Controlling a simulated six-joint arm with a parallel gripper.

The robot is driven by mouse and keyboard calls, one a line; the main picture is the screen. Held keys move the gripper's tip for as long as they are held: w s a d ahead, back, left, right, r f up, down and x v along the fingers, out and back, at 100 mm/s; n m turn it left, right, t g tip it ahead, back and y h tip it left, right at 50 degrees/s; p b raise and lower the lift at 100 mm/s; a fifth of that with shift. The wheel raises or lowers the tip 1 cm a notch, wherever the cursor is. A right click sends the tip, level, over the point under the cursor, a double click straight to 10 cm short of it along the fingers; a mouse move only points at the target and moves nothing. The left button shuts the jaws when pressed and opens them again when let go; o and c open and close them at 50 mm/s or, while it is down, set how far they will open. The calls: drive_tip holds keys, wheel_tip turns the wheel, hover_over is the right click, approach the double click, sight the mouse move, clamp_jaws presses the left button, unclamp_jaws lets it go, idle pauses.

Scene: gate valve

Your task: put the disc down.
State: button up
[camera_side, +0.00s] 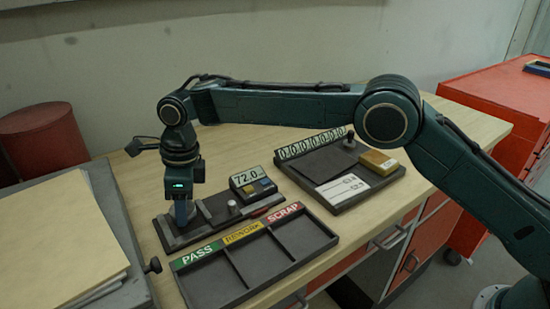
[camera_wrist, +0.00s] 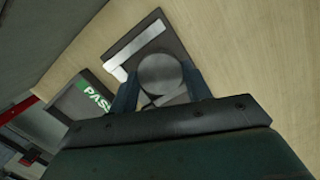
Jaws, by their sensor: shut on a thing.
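A round grey metal disc (camera_wrist: 160,74) sits between the two fingers of my gripper (camera_wrist: 161,88) in the wrist view. My gripper is shut on it. Beneath the disc is a dark plate with a pale L-shaped strip (camera_wrist: 135,50). In the side view my gripper (camera_side: 184,212) points down at the left end of the dark measuring fixture (camera_side: 215,207). The fixture's display (camera_side: 248,178) reads 72.0. The disc is hardly distinguishable in the side view, and I cannot tell whether it touches the plate.
A three-compartment tray (camera_side: 238,283) marked PASS, REWORK and SCRAP lies in front; its compartments look empty. A second tray (camera_side: 385,182) at the right holds a white card and a yellow block (camera_side: 378,162). Papers (camera_side: 60,245) on a grey board lie left. A red drum (camera_side: 42,138) stands behind.

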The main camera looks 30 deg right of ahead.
sight(189, 207)
drive_tip(key=shift+f, duration=0.45)
drive_tip(key=shift+f, duration=0.1)
drive_tip(key=o, duration=1)
drive_tip(key=shift+f, duration=0.1)
drive_tip(key=shift+s+d+r, duration=0.1)
drive_tip(key=shift+d+r, duration=0.05)
drive_tip(key=shift+r, duration=1.15)
drive_tip(key=shift+s+d+r, duration=0.1)
drive_tip(key=shift+d+r, duration=0.1)
drive_tip(key=shift+r, duration=1.1)
drive_tip(key=shift+d+r, duration=0.15)
drive_tip(key=shift+r, duration=1.15)
